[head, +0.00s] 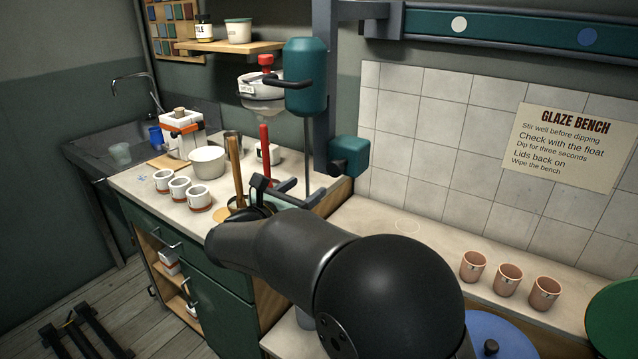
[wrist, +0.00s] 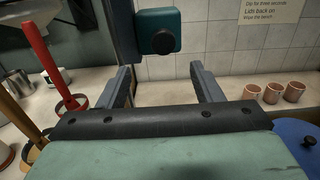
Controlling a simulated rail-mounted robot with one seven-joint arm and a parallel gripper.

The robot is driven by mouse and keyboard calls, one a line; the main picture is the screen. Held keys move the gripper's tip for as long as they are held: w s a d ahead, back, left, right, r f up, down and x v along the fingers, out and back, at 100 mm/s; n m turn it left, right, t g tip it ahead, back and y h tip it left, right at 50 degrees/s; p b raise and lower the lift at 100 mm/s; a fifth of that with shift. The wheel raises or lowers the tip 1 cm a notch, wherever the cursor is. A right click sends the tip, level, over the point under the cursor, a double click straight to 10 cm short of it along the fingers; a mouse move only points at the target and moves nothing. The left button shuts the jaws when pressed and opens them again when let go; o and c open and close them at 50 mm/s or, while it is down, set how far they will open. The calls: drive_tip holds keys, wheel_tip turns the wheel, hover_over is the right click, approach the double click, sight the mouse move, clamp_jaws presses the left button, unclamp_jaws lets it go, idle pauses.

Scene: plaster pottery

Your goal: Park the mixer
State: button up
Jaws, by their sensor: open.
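The mixer (head: 306,75) is a teal cylinder with a black handle sticking out to its left. It hangs upright high on the dark column, and a thin shaft runs down from it towards the bench. My gripper (head: 288,188) is below it, low over the bench by the shaft's lower end, partly hidden by my arm. In the wrist view my gripper (wrist: 160,72) has its two fingers wide apart with nothing between them. A teal box with a black knob (head: 349,155) sits right of the column; it also shows beyond the fingers in the wrist view (wrist: 159,31).
Buckets with a red-handled tool (head: 265,155) and a wooden-handled tool (head: 236,170) stand left of my gripper. White cups (head: 180,188) and a white bowl (head: 208,161) are farther left. Clay cups (head: 508,280) and a blue lid (head: 498,335) are at right.

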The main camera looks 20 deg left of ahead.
drive_tip(key=v, duration=0.5)
idle(0.4)
drive_tip(key=w+d+f+m+g+h, duration=0.1)
drive_tip(key=d+m+g+h, duration=0.15)
drive_tip(key=d, duration=0.55)
drive_tip(key=w+d+f+m+g+h, duration=0.1)
drive_tip(key=w+d+f+m+g, duration=0.2)
drive_tip(key=d, duration=0.6)
drive_tip(key=s+d+f+m+g, duration=0.25)
drive_tip(key=s+d+m, duration=0.2)
drive_tip(key=d, duration=0.45)
drive_tip(key=s+d+f+m+g, duration=0.2)
drive_tip(key=s+d+m+g, duration=0.15)
drive_tip(key=d+m, duration=0.35)
drive_tip(key=s+d+f+m+g+y, duration=0.2)
drive_tip(key=s+d+f+m+y, duration=0.1)
drive_tip(key=s+m, duration=0.5)
drive_tip(key=s+d+f+m+g+y, duration=0.3)
drive_tip(key=s+d+m, duration=0.3)
drive_tip(key=s+m, duration=0.2)
drive_tip(key=shift+s+d+f+g+y, duration=0.2)
drive_tip(key=shift+s+f+g+y, duration=0.15)
drive_tip(key=shift+s+f+y, duration=0.35)
drive_tip(key=shift+s+r, duration=0.15)
drive_tip(key=shift+s, duration=0.05)
drive_tip(key=shift+c, duration=0.2)
